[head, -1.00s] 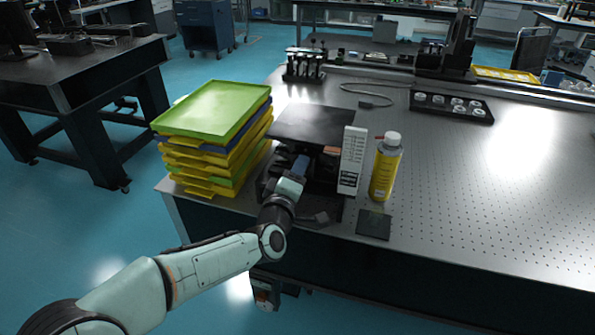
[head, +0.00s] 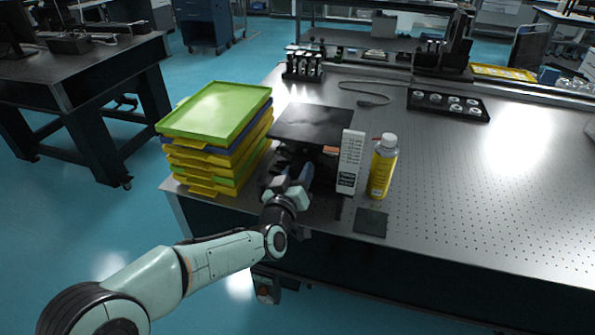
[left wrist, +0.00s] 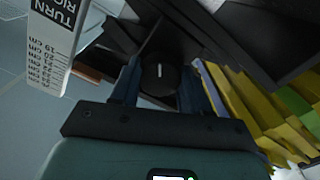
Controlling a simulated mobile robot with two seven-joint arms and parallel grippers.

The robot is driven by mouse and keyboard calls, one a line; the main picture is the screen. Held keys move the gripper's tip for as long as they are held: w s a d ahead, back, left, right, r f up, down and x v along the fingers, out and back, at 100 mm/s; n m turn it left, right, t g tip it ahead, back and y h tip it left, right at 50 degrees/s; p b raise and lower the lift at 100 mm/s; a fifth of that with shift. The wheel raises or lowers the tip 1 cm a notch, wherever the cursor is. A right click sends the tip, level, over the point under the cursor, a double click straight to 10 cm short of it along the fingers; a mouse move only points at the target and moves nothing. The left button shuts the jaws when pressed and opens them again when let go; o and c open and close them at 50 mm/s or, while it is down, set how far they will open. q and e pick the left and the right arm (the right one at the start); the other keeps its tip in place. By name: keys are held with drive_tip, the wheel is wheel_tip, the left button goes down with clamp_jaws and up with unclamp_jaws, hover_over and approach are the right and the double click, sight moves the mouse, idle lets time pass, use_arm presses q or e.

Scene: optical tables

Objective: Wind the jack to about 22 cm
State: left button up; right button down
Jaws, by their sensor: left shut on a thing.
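The lab jack with its black top plate (head: 312,122) stands near the table's front edge, between the tray stack and a white height scale. My left gripper (head: 293,176) is in front of the jack. In the left wrist view its fingers (left wrist: 160,88) are shut on the round black knob (left wrist: 159,75), which has a white mark. The white scale (head: 350,161) stands upright at the jack's right; in the left wrist view the scale (left wrist: 52,45) shows centimetre marks and part of the words "TURN RIG". The plate's exact height cannot be read. My right gripper is not in view.
A stack of green, yellow and blue trays (head: 215,112) stands close left of the jack. A dark square pad (head: 371,222) lies in front. The perforated table top (head: 450,190) is clear at the right.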

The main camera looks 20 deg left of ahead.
use_arm(q)
drive_tip(key=shift+f+m, duration=0.1)
drive_tip(key=shift+m, duration=0.4)
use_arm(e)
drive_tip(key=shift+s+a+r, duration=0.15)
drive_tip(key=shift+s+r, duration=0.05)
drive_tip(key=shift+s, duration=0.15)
use_arm(q)
drive_tip(key=o, duration=1.1)
drive_tip(key=shift+c, duration=0.2)
drive_tip(key=shift+s, duration=0.1)
drive_tip(key=s, duration=1.3)
drive_tip(key=shift+s+a+p, duration=0.15)
drive_tip(key=shift+a+p, duration=0.05)
drive_tip(key=shift+p, duration=0.15)
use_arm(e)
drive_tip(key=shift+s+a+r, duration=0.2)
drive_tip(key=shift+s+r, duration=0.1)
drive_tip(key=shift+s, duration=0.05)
